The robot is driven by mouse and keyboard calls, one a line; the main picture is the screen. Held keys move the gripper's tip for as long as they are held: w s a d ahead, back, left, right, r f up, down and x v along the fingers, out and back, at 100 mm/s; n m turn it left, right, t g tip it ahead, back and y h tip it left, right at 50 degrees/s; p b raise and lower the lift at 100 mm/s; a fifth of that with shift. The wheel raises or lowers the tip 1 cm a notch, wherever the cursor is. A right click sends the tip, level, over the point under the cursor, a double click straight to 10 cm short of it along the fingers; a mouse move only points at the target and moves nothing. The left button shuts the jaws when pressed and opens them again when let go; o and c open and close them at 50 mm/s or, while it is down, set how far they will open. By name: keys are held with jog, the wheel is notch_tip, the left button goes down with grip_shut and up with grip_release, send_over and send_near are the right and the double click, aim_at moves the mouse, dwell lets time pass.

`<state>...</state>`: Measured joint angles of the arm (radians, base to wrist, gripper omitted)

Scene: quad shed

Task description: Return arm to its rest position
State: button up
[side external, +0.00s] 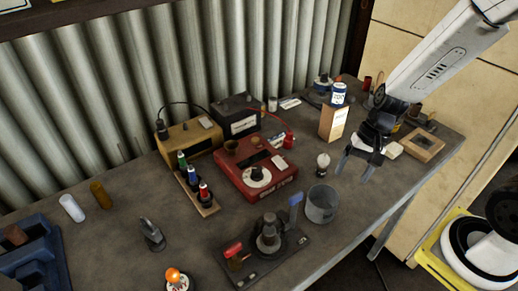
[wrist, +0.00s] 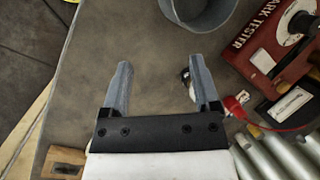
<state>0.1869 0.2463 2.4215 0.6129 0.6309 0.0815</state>
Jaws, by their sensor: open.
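My gripper (side external: 357,168) is open above the right part of the workbench, with nothing between its fingers. In the wrist view my gripper (wrist: 158,88) shows both fingers spread over bare grey bench top (wrist: 120,30). A small light bulb (side external: 322,160) stands left of my gripper in the side view. In the wrist view something small and pale is partly hidden behind one finger.
A grey metal bucket (side external: 321,205) stands near the bench's front edge. A red tester (side external: 256,170) sits further left. A wooden block with a can (side external: 339,93) on top stands behind my gripper. A wooden frame (side external: 421,146) lies to the right.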

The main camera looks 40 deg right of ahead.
jog(key=r+n+t+h, duration=0.1)
jog(key=n, duration=0.2)
jog(key=r+n+h, duration=0.1)
jog(key=n, duration=0.2)
jog(key=r+n+t+h, duration=0.1)
jog(key=n+h, duration=0.1)
jog(key=n, duration=0.1)
jog(key=shift+d+r+t, duration=0.1)
jog(key=shift+d+t, duration=0.2)
jog(key=shift+d, duration=0.1)
dwell(0.4)
